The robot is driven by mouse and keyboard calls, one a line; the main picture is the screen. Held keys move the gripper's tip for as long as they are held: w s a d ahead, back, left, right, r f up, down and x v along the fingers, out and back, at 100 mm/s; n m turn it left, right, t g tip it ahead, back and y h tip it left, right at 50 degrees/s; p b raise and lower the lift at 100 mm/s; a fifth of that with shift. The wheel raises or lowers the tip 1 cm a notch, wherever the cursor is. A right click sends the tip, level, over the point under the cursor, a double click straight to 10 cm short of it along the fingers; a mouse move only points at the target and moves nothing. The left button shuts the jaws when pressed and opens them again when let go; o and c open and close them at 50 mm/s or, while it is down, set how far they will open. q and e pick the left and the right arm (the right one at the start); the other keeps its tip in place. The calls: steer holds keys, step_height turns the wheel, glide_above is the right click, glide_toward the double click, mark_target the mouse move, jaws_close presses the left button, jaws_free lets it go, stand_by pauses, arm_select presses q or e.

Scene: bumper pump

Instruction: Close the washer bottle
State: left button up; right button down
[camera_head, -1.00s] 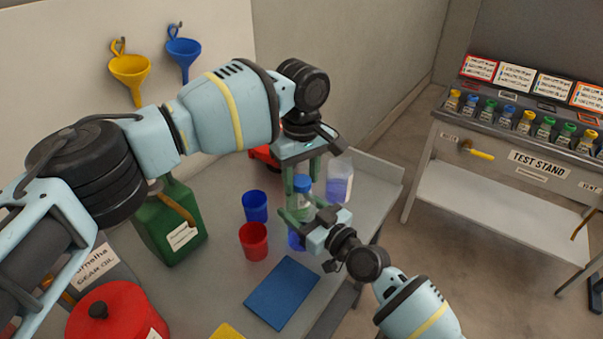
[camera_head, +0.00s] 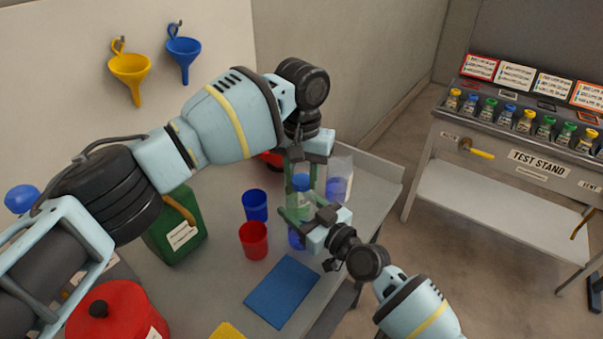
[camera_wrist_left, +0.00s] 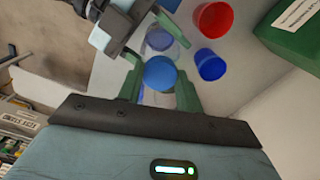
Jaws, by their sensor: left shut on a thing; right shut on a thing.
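The washer bottle (camera_head: 297,237) is clear with blue liquid low in it and stands upright near the table's far right part. Its blue cap (camera_head: 302,181) is at the top, and it also shows in the left wrist view (camera_wrist_left: 161,73). My left gripper (camera_head: 302,174) reaches down from above and is shut on the cap, with a green finger on each side. My right gripper (camera_head: 302,211) is shut on the bottle's body below the cap. The fingers hide part of the bottle, and I cannot tell how the cap sits on its neck.
A clear container with blue liquid (camera_head: 340,182) stands close behind on the right. Blue (camera_head: 255,205) and red (camera_head: 253,240) cups stand left of the bottle. A green jug (camera_head: 176,238) and red can (camera_head: 117,312) are further left. A blue mat (camera_head: 283,291) lies in front.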

arm_select(q)
steer(key=m, duration=1.1)
steer(key=o, duration=1.2)
steer(key=shift+c, duration=0.2)
step_height(320, 180, up, 12)
